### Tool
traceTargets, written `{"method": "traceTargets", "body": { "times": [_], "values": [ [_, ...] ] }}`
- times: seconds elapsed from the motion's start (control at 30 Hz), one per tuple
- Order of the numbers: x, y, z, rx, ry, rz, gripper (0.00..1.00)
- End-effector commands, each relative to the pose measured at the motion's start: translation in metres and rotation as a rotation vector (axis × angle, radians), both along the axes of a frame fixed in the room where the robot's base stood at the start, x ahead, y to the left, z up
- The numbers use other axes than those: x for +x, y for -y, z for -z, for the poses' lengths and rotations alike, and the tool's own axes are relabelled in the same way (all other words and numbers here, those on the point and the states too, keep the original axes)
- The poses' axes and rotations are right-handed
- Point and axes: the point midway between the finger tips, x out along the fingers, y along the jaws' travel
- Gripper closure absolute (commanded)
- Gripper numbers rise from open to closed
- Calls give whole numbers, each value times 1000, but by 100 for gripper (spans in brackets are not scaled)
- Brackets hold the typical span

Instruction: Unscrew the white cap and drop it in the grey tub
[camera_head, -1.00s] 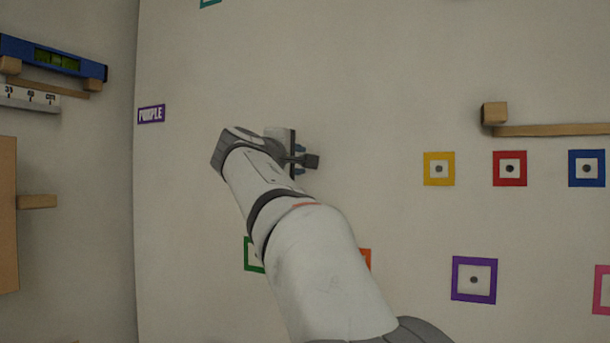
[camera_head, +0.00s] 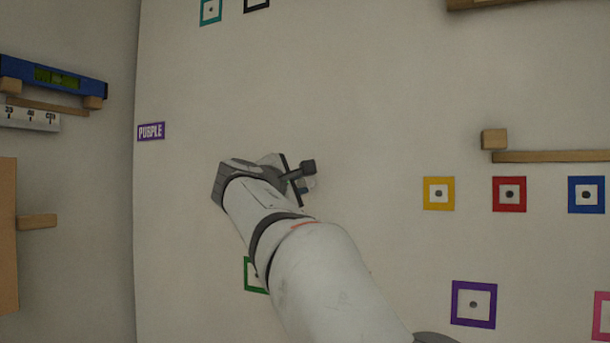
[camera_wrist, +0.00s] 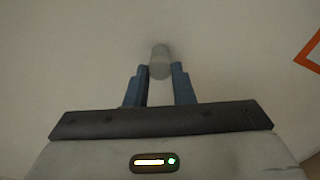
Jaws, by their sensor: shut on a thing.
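The white cap (camera_wrist: 160,62) is a pale grey-white cylinder against the wall in the wrist view, between the tips of my two blue fingers. My gripper (camera_wrist: 160,72) is shut on it. In the head view my gripper (camera_head: 306,187) is up at the wall, left of the middle, and its hand is turned at a tilt. Only a small pale bit of the cap shows there beside the fingers. I cannot tell whether the cap is still on its thread. The grey tub is not in view.
On the wall are coloured square frames, such as yellow (camera_head: 439,193), red (camera_head: 509,194) and purple (camera_head: 473,304). A wooden ledge (camera_head: 550,157) juts out at the right. A blue level (camera_head: 52,77) sits at the left.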

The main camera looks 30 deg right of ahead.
Motion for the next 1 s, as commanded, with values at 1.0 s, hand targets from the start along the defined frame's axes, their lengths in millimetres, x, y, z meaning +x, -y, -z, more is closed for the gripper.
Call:
{"method": "traceTargets", "body": {
  "times": [1.0],
  "values": [
    [-3, -1, -9, -319, -391, -1, 100]
  ]
}}
